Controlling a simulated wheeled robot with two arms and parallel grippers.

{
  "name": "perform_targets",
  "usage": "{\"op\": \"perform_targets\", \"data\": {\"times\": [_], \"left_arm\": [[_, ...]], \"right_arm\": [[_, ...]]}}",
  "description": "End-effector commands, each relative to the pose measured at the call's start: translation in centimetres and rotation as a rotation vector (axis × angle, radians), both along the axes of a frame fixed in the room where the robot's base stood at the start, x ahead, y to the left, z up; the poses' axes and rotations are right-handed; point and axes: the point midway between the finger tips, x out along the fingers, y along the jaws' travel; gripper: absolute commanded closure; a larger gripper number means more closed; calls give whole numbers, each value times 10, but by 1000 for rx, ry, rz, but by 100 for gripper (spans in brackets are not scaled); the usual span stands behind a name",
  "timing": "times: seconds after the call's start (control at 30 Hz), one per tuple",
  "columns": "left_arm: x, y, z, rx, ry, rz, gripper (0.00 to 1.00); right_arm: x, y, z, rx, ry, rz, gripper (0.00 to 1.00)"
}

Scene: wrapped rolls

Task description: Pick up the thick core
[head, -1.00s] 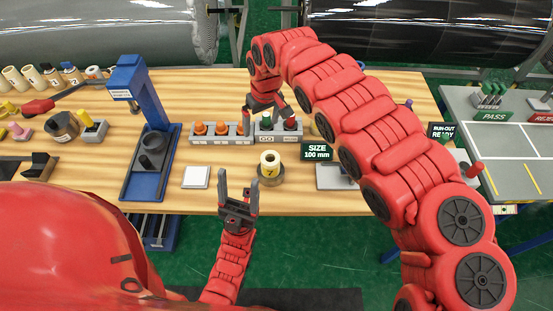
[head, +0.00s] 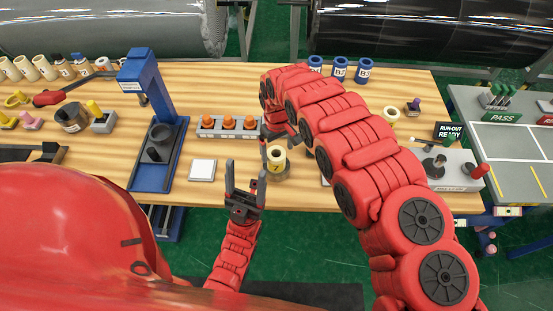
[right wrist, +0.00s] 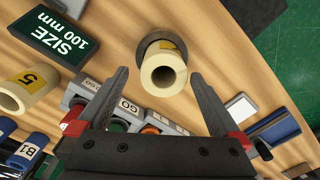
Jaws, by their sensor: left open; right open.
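A cream core with a thick wall and a yellow label marked 7 (head: 276,158) stands upright on a round grey-brown base (head: 277,175) near the table's front. It also shows in the right wrist view (right wrist: 163,75), its open end facing the camera. My right gripper (head: 273,146) is open just behind and above this core. In the right wrist view its fingers lie on either side of the core, with gaps on both sides. My left gripper (head: 245,185) is open and empty, fingers up, in front of the table edge and left of the core.
A block with orange cones (head: 228,134) stands behind the core, and a white square pad (head: 202,170) lies left. A blue press (head: 155,125) stands farther left. Another cream core marked 5 (right wrist: 28,88) and blue cores (head: 340,68) are nearby. A green size sign (right wrist: 58,38) stands close.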

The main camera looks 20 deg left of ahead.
Motion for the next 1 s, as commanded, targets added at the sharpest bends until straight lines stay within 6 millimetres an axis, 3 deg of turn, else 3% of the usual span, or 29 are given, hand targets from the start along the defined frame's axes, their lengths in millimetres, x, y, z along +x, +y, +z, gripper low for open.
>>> {"op": "perform_targets", "data": {"times": [0.23, 0.47, 0.7, 1.0], "left_arm": [[0, 0, 10, 0, 0, 0, 34], [0, 0, 28, 0, 0, 0, 34], [0, 0, 22, 0, 0, 0, 34], [0, 0, 22, 0, 0, 0, 34]], "right_arm": [[-2, 1, -9, 1, 2, 1, 0], [-5, 3, -31, 1, 2, 0, 0], [-4, 3, -53, 1, 0, 1, 0], [-4, 2, -55, 0, 0, 0, 0]]}}
